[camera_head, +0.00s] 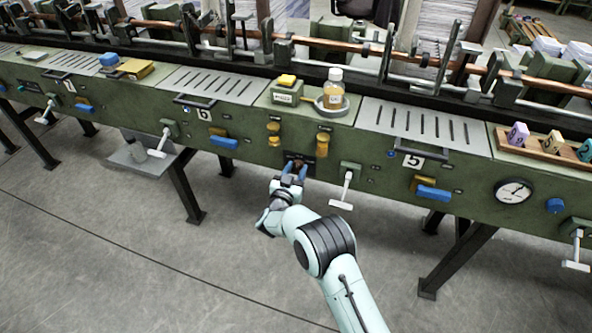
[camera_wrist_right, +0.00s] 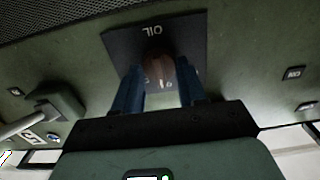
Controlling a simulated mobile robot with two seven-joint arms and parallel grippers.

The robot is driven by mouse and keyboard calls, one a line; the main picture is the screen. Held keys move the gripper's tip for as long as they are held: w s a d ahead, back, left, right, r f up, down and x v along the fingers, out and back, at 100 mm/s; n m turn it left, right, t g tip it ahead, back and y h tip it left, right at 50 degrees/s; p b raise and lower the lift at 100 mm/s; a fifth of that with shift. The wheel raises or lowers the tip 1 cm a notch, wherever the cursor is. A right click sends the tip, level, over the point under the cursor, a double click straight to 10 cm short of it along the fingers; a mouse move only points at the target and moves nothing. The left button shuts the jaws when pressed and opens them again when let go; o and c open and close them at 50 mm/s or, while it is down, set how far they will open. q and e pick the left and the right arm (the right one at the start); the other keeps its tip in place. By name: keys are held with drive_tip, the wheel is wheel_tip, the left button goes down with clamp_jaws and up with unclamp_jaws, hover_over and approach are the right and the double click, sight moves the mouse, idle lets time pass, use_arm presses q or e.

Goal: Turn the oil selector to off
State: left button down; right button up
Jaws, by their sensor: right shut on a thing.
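The oil selector is a reddish-brown knob (camera_wrist_right: 158,66) on a black plate (camera_wrist_right: 122,42) marked OIL, which appears upside down in the right wrist view. In the head view the dark plate (camera_head: 299,157) is on the green front panel, below the oil bottle. My right gripper (camera_head: 294,173) reaches up to it. In the wrist view its two blue fingers (camera_wrist_right: 162,88) are shut on the knob, one on each side. Small white marks below the knob are partly hidden, so the pointed setting cannot be read. My left gripper is not in view.
A white-handled lever (camera_head: 345,190) hangs just right of my gripper. An oil bottle (camera_head: 333,90) stands in a dish above. The floor in front is clear.

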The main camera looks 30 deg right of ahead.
drive_tip(key=shift+f, duration=0.15)
drive_tip(key=o, duration=1)
drive_tip(key=shift+o, duration=0.2)
use_arm(q)
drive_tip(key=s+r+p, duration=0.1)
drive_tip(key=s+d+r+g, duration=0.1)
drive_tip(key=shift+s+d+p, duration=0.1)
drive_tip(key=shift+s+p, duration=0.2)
drive_tip(key=shift+p, duration=0.05)
use_arm(e)
drive_tip(key=v, duration=1.3)
drive_tip(key=shift+s+a, duration=0.15)
drive_tip(key=shift+s, duration=0.05)
